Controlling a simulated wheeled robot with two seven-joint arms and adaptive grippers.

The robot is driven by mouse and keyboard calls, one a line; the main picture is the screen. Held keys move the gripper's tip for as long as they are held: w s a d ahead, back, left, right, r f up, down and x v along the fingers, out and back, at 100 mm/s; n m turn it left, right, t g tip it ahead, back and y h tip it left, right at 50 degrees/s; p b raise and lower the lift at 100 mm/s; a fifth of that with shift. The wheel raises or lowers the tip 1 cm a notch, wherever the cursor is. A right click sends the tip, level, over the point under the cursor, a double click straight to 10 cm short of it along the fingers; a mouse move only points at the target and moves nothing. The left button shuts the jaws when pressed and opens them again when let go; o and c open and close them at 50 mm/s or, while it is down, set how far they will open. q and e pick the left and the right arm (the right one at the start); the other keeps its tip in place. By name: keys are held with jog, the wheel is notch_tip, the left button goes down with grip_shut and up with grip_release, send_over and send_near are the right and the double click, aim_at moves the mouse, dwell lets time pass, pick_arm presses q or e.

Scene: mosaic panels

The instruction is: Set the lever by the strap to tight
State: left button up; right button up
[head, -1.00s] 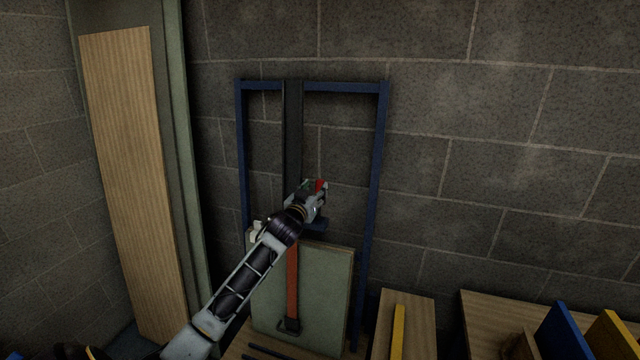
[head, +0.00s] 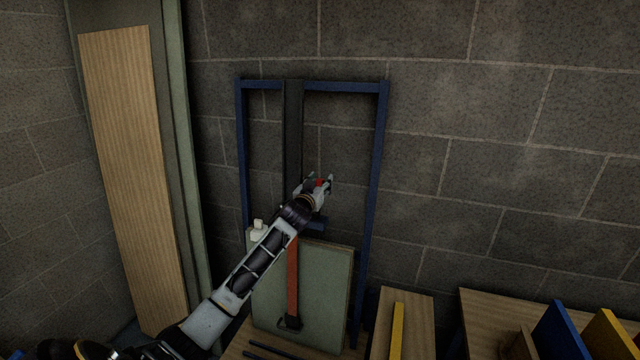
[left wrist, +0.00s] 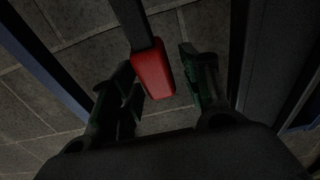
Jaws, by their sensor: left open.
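The lever shows its red grip (left wrist: 153,73) on a dark bar in the left wrist view, between the two open fingers of my left gripper (left wrist: 160,90). A gap shows on at least the right side of the grip. In the head view the red grip (head: 319,183) shows small at the fingertips of my left gripper (head: 319,182); the lever's base is hidden behind the gripper. The orange strap (head: 292,280) runs down the front of a green-grey panel (head: 325,290) to a dark buckle (head: 290,322). My right gripper is not in view.
A blue frame (head: 375,170) with a dark upright bar (head: 293,125) stands against the block wall. A tall wooden panel (head: 130,180) leans at the left. Wooden blocks and boards with yellow (head: 398,330) and blue (head: 562,330) pieces stand at the lower right.

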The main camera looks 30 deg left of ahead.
pick_arm(q)
jog(key=shift+c, duration=0.2)
grip_shut()
jog(key=shift+s, duration=0.1)
